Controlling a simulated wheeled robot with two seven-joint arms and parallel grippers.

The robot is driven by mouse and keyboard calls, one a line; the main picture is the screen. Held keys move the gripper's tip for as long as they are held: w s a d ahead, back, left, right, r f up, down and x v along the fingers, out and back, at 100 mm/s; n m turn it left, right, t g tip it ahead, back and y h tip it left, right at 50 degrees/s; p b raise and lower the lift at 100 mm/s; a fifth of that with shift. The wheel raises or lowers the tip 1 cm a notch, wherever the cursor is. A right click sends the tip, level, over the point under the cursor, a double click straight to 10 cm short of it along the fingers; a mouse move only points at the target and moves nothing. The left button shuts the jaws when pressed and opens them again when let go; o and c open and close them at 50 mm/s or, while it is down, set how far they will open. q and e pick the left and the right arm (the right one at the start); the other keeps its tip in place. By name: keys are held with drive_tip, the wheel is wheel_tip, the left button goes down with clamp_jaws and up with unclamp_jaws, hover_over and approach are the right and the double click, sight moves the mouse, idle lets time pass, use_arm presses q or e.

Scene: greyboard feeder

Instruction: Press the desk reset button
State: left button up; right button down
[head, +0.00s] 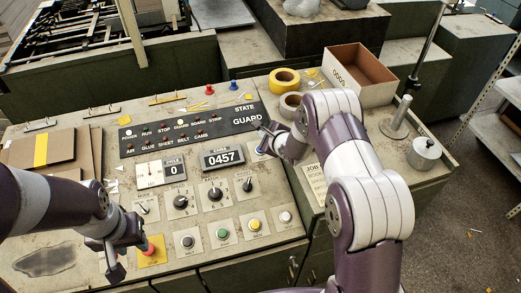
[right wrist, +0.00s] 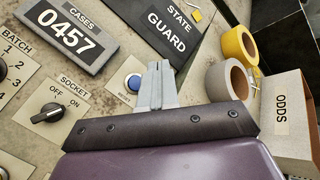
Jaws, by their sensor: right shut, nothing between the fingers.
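The reset button (right wrist: 133,83) is a blue round button on a pale plate marked RESET, on the sloped desk panel. In the right wrist view it shows just left of my right gripper's closed fingers (right wrist: 158,68). The fingers cover part of its plate, and I cannot tell the height gap between them. In the head view my right gripper (head: 266,138) hangs over the panel right of the 0457 counter and mostly hides the button. It is shut and empty. My left gripper (head: 128,256) is open and empty, beside a red button (head: 150,250) on a yellow plate at the lower left.
The SOCKET switch (right wrist: 47,113) and the CASES counter (right wrist: 69,33) lie left of the reset button. Tape rolls (head: 284,80) and the ODDS box (head: 360,77) stand to the right. Several knobs and coloured buttons (head: 222,233) fill the lower panel.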

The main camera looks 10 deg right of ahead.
drive_tip(key=f+b, duration=0.2)
drive_tip(key=w+f+b, duration=0.1)
drive_tip(key=f+b, duration=0.3)
drive_tip(key=f, duration=0.1)
drive_tip(key=shift+w, duration=0.35)
drive_tip(key=shift+w+f+b, duration=0.15)
drive_tip(key=shift+f+b, duration=0.15)
drive_tip(key=shift+f, duration=0.15)
drive_tip(key=shift+f, duration=0.1)
idle(1.1)
drive_tip(key=shift+w+f, duration=0.1)
drive_tip(key=shift+f, duration=0.2)
drive_tip(key=shift+w+f+b, duration=0.1)
drive_tip(key=shift+f+b, duration=0.35)
idle(0.5)
idle(0.4)
drive_tip(key=shift+s+r+p, duration=0.25)
drive_tip(key=shift+r+p, duration=0.6)
drive_tip(key=shift+p, duration=0.1)
